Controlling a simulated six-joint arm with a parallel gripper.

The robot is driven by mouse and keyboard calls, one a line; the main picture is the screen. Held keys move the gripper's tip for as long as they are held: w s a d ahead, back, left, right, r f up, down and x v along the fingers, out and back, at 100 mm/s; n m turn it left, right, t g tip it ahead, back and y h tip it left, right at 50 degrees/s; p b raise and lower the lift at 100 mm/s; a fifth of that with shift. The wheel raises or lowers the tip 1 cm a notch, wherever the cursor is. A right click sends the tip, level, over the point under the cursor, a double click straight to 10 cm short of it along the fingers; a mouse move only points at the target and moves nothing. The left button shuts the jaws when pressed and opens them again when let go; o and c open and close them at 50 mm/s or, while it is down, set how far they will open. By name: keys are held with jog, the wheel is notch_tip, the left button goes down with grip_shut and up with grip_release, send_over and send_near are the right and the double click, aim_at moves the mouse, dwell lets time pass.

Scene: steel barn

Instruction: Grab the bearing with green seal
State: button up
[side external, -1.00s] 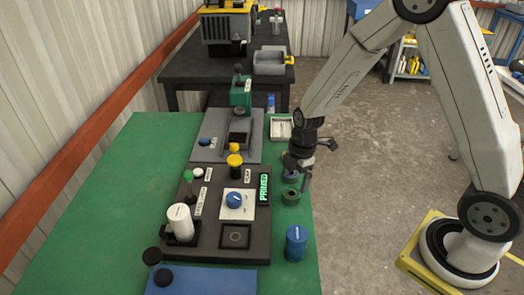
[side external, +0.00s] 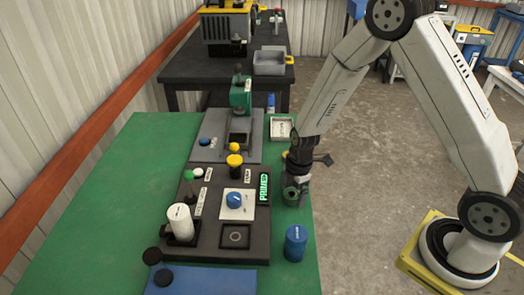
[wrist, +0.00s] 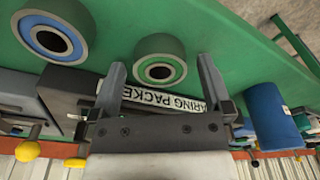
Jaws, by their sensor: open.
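The bearing with green seal (wrist: 160,60) is a dark grey ring with a green inner band. In the wrist view it lies on the green table top, between and just beyond my fingertips. My gripper (wrist: 160,66) is open, with one finger on each side of the bearing; I cannot tell whether they touch it. In the side view my gripper (side external: 297,190) is low over the table's right edge and largely covers the bearing. A similar bearing with a blue seal (wrist: 51,39) lies to the left in the wrist view.
The dark bearing packer station (side external: 210,240), with a blue knob (side external: 234,199) and a lit sign (side external: 264,188), stands close beside my gripper. A blue cylinder (side external: 296,243) stands nearer the camera. A small light tray (side external: 281,128) is behind. The table's left side is clear.

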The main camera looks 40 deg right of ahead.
aim_at(290, 194)
jog(key=c, duration=1.3)
jog(key=shift+r, duration=0.1)
jog(key=shift+r, duration=1.5)
jog(key=s+r, duration=0.9)
jog(key=s, duration=0.5)
jog(key=shift+r, duration=0.4)
jog(key=shift+d, duration=0.1)
